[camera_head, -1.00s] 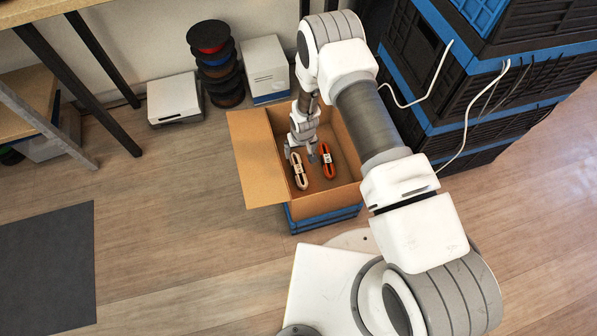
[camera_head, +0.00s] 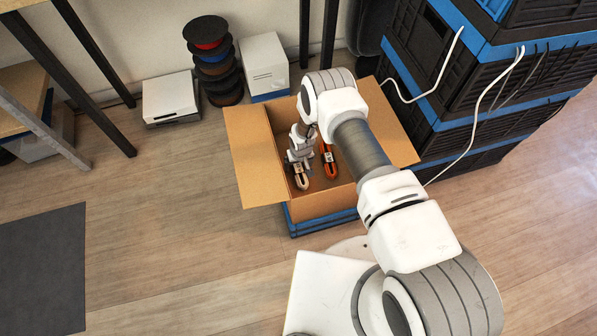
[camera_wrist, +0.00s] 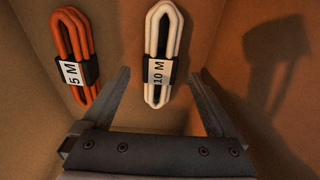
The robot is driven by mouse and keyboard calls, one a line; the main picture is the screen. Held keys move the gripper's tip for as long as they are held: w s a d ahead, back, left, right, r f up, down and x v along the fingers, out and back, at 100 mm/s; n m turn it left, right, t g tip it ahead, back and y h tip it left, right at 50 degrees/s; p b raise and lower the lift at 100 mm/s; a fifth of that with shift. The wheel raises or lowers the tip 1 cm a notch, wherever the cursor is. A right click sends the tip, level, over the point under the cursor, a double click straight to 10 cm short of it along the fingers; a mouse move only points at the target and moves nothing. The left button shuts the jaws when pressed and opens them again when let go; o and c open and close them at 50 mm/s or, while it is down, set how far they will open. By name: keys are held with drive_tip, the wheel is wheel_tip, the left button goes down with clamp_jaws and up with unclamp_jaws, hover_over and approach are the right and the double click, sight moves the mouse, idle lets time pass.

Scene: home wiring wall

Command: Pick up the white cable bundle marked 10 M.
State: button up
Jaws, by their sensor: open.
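The white cable bundle (camera_wrist: 164,38) carries a label marked 10 M and lies in the cardboard box, in the upper middle of the wrist view. In the head view the white bundle (camera_head: 301,181) shows partly, in front of my gripper. My gripper (camera_wrist: 162,78) is open. Its two fingers are on either side of the lower end of the white bundle in the wrist view, and nothing shows held between them. I cannot tell how high the fingers are above the bundle. The orange cable bundle (camera_wrist: 76,52), marked 5 M, lies to the left in the wrist view and also shows in the head view (camera_head: 329,162).
The open cardboard box (camera_head: 257,148) stands on a blue crate (camera_head: 318,226), with flaps spread left and right. Stacked black and blue crates (camera_head: 455,110) with hanging white cables stand to the right. Spools (camera_head: 214,62) and white boxes (camera_head: 170,99) stand behind.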

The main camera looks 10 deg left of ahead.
sight(298, 169)
wheel_tip(298, 169, down, 2)
drive_tip(key=shift+w+f, duration=0.15)
clamp_jaws()
idle(0.5)
